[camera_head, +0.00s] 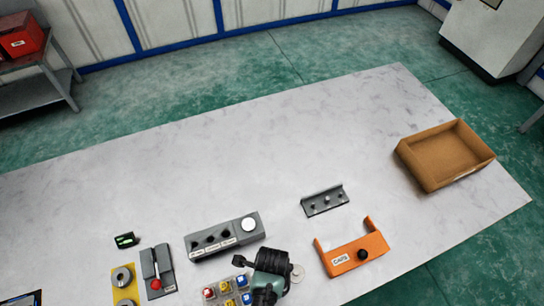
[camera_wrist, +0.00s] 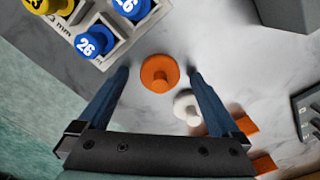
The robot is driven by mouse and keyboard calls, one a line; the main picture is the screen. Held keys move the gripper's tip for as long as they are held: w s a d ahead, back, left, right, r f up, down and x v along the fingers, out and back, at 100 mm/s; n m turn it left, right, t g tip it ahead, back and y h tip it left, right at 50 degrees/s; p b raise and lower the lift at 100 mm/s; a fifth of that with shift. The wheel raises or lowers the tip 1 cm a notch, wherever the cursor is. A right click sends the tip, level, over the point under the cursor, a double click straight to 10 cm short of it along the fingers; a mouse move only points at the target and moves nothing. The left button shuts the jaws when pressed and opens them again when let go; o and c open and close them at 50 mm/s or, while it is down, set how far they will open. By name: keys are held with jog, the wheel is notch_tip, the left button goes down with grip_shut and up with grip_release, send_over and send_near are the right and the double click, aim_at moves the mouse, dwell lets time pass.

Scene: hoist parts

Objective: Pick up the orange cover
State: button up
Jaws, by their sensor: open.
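The orange cover (camera_wrist: 160,73) is a round disc with a small knob, lying on the table in the wrist view. My gripper (camera_wrist: 158,78) is open above it, with one blue finger on each side of the cover and a gap to both. In the head view my gripper's dark body stands at the front of the table and hides the orange cover.
A white knobbed disc (camera_wrist: 187,107) lies close beside the cover, near the right finger. A rack (camera_head: 230,291) of numbered coloured pieces is to the left. An orange holder (camera_head: 352,257) labelled CAPS stands right. A cardboard box (camera_head: 430,178) is farther right.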

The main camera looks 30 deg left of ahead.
jog(key=c, duration=1.4)
jog(key=shift+o, duration=0.2)
jog(key=shift+r, duration=0.1)
